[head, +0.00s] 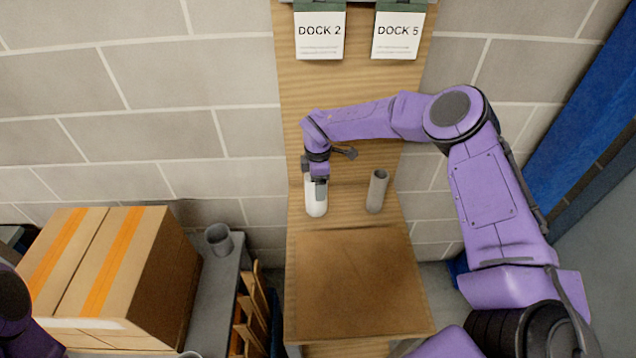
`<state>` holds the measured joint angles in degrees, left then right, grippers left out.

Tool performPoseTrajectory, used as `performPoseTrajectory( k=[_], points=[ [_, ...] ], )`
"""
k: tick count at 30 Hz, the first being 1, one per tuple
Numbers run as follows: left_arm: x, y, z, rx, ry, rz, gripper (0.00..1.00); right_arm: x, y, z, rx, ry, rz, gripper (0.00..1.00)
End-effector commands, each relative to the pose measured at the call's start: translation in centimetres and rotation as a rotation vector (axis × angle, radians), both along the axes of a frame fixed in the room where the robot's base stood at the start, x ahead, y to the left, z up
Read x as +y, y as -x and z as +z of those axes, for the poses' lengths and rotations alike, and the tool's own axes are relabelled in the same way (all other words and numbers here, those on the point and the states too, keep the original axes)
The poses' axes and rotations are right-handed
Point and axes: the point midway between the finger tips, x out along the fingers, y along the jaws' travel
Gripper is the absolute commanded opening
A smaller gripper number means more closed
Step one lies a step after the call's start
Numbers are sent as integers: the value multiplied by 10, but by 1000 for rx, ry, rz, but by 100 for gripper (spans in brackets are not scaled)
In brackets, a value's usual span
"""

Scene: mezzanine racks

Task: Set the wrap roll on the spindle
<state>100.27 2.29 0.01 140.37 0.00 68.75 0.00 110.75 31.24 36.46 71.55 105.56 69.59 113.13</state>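The white wrap roll (313,207) stands near upright at the back left of the wooden stand. My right gripper (320,192) reaches it from above; one dark finger lies against the roll's near face and the other is hidden, and it looks shut on the roll's upper part. I cannot tell whether the roll's bottom touches the wood or what is under it. A grey upright tube (376,192) with a dark open top stands to its right, apart from it; I cannot tell whether this is the spindle. My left gripper is out of view; only part of my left arm shows at lower left.
A brown board (355,285) on the stand's front is bare. Dock 2 (320,38) and Dock 5 (398,38) signs hang above. At left are a taped carton (95,270), a grey cup (218,238) and wooden slats (250,310). A blue upright (590,130) stands right.

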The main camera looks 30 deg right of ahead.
Motion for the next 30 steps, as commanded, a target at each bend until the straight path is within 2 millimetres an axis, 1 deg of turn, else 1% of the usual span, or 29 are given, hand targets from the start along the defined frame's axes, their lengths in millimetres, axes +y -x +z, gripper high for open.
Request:
performPoseTrajectory(
  k=[2, 3, 11, 13, 30],
  points=[
    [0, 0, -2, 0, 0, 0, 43, 0, 0, -2, -1, -1, 0, 48],
    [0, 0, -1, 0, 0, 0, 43, 0, 0, -1, -1, -1, 0, 83],
    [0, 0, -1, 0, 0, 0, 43, 0, 0, -1, 1, 0, 0, 83],
    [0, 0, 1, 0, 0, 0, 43, 0, 0, 3, 0, 0, 0, 83],
    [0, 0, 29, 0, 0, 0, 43, 0, 0, 59, -1, -1, 0, 83]
  ],
)
